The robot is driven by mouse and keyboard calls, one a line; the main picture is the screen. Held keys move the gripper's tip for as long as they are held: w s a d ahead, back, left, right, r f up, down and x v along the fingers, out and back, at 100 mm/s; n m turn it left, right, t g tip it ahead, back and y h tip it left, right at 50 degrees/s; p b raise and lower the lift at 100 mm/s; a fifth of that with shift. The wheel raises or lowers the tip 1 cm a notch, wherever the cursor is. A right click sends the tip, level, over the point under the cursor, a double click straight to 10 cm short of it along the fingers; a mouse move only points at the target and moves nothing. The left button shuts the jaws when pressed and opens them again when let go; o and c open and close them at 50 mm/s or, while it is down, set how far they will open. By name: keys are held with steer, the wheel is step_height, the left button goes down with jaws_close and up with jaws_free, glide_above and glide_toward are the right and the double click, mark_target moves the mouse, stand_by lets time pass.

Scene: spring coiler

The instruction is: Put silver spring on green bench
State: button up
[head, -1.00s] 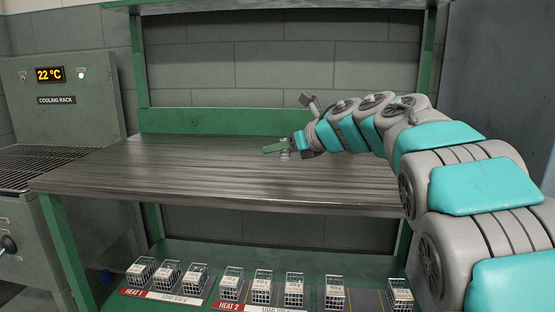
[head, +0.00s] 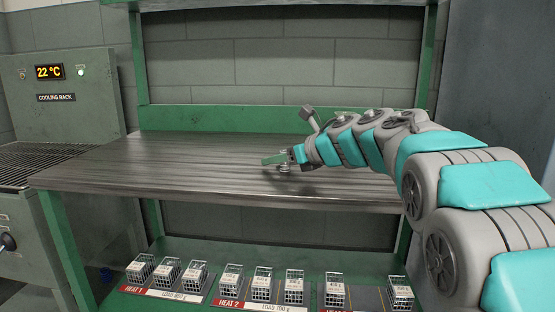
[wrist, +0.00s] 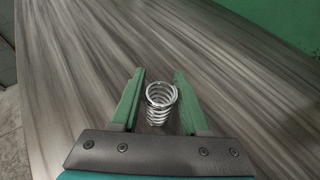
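The silver spring (wrist: 161,104) shows between the two green fingers of my gripper (wrist: 159,80) in the wrist view. A narrow gap shows beside it on each side, so the gripper looks open around it. In the head view, the spring (head: 284,169) is small and sits just under my gripper (head: 272,160), over the middle of the bench top. It looks upright, and its lower end appears to be at the bench surface. The green bench (head: 150,165) has a dark streaked wood top, which also fills much of the wrist view (wrist: 70,60).
A cooling rack (head: 60,120) reading 22 °C stands at the left. Several small wire cages (head: 230,285) stand on the lower shelf, by the HEAT 1 and HEAT 2 labels. The bench's green back rail (head: 210,118) runs behind the top. The left part of the top is clear.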

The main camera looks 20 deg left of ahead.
steer(key=shift+o, duration=1.1)
steer(key=shift+r+p, duration=0.3)
steer(key=shift+p, duration=0.05)
steer(key=b+v, duration=0.1)
steer(key=v, duration=1.1)
steer(key=shift+b, duration=0.3)
